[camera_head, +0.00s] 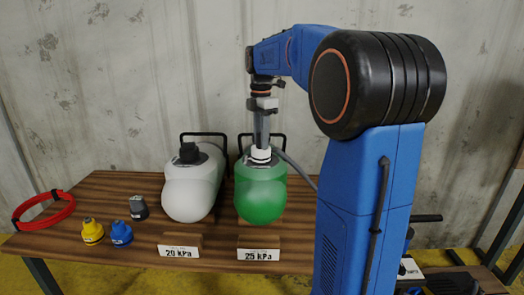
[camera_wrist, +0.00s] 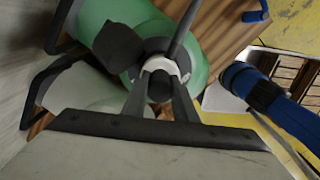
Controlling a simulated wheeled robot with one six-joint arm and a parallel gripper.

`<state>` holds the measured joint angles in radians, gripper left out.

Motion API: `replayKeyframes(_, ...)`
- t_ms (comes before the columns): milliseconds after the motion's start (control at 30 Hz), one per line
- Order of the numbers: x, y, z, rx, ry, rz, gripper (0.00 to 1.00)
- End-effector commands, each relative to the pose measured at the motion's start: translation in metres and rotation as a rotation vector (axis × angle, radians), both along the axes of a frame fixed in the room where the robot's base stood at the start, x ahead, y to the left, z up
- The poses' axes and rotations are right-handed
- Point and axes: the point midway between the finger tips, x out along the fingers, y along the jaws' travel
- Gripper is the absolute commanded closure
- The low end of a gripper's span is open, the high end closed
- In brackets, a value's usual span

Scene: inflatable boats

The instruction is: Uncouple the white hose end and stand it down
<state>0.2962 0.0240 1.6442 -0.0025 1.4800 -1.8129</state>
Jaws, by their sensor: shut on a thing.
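The white hose end (camera_head: 260,154) sits upright on top of the green inflatable body (camera_head: 262,195), with a grey hose (camera_head: 297,170) running off to the right. My gripper (camera_head: 261,146) points straight down from above, its fingers shut on the hose end. In the wrist view, my gripper (camera_wrist: 160,84) has a finger on either side of the hose end, whose white collar (camera_wrist: 182,70) shows around a dark centre. The hose (camera_wrist: 183,28) leaves toward the top. The hose end looks seated on the green body; the joint itself is partly hidden.
A white inflatable body (camera_head: 193,190) with a black fitting (camera_head: 188,152) lies left of the green one. Yellow (camera_head: 92,232), blue (camera_head: 122,234) and dark grey (camera_head: 139,208) fittings and a red coil (camera_head: 45,210) occupy the wooden table's left. Plates read 20 kPa (camera_head: 179,251) and 25 kPa (camera_head: 258,255).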

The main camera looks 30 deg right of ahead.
Motion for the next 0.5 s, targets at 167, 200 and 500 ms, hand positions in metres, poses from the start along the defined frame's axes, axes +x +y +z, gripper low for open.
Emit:
replayKeyframes(167, 0.0000, 0.0005, 0.0052, 0.000, -0.004, 0.000, 1.00)
replayKeyframes(200, -0.0001, 0.0005, 0.0061, 0.000, -0.005, 0.000, 1.00)
replayKeyframes(500, -0.0001, 0.0009, 0.0083, 0.000, -0.006, 0.001, 1.00)
